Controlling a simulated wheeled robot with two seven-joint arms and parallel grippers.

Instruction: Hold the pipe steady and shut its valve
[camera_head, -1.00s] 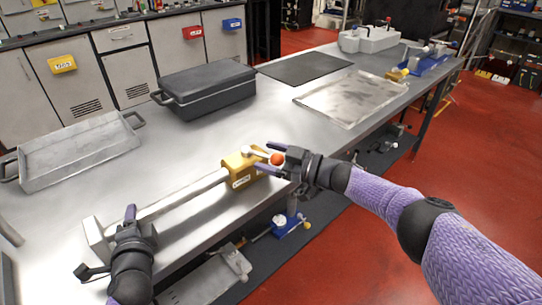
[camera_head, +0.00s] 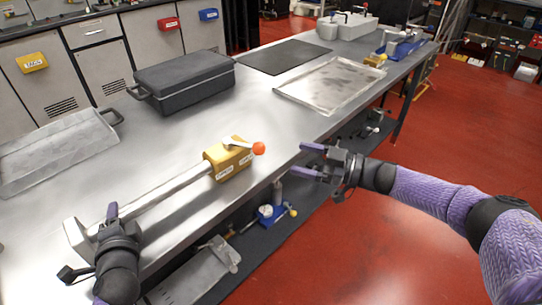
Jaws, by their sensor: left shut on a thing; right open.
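The pipe (camera_head: 165,191) is a pale metal tube lying across the bench from lower left to a yellow valve block (camera_head: 227,160). The valve's lever has a red-orange knob (camera_head: 259,148) and points to the right, towards the bench's front edge. My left gripper (camera_head: 113,222) is shut on the pipe near its left end, by a grey end block (camera_head: 77,239). Its fingers partly hide the pipe. My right gripper (camera_head: 313,160) is open and empty, to the right of the knob and apart from it, around the bench's front edge.
On the metal bench (camera_head: 240,110) are a dark lidded case (camera_head: 183,82), a grey tray (camera_head: 55,155), a black mat (camera_head: 285,57) and a shallow metal tray (camera_head: 330,84). Tools lie on the shelf below. The red floor (camera_head: 440,150) is clear at right.

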